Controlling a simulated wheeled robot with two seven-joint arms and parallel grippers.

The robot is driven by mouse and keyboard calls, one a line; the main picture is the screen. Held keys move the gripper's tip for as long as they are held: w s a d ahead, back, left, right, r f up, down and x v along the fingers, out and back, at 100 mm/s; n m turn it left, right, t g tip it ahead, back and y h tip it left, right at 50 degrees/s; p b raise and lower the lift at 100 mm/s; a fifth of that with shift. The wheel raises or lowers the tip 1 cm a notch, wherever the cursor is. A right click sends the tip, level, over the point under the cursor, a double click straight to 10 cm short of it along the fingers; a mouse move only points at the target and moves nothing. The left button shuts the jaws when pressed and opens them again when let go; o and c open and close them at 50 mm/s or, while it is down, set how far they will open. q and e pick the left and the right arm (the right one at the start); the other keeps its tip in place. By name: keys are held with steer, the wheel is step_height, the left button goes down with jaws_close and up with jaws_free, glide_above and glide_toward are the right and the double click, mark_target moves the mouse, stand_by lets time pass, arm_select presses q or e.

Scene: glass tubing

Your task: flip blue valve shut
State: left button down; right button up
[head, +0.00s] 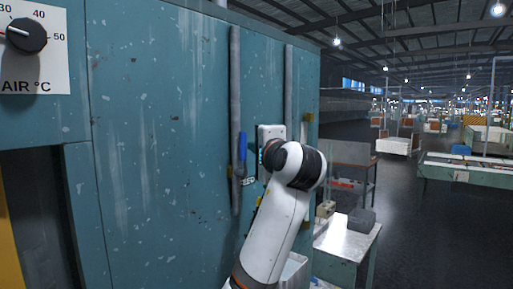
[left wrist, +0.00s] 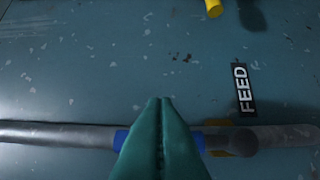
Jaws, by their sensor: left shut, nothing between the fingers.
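The blue valve handle (head: 243,147) points upward, in line with the grey vertical pipe (head: 235,100) on the teal wall, just above the FEED label (head: 249,182). In the left wrist view the blue handle (left wrist: 120,140) lies along the pipe (left wrist: 50,134), and the label (left wrist: 243,88) is to one side. My left gripper (head: 268,150) is at the wall, right of the handle; its fingertips are hidden there. In the wrist view its teal fingers (left wrist: 160,102) are shut and empty and cover the handle's middle. I cannot tell whether they touch it. My right gripper is out of view.
A second grey pipe (head: 289,85) runs down the wall to the right. A temperature dial (head: 26,35) is at the upper left. A yellow part (left wrist: 214,8) shows at the wrist view's top. A metal table (head: 347,240) stands right of the wall, with open floor beyond.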

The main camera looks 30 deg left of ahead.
mark_target(235, 172)
arm_select(q)
steer(key=s+f+n+g+y+b, duration=0.5)
steer(key=s+n+y+b, duration=0.2)
steer(key=n+b, duration=1.2)
steer(key=shift+s+a+f+n+y+b, duration=0.35)
steer(key=shift+y+b, duration=0.45)
steer(key=shift+b, duration=0.8)
steer(key=shift+w+r, duration=0.1)
steer(key=shift+w, duration=0.05)
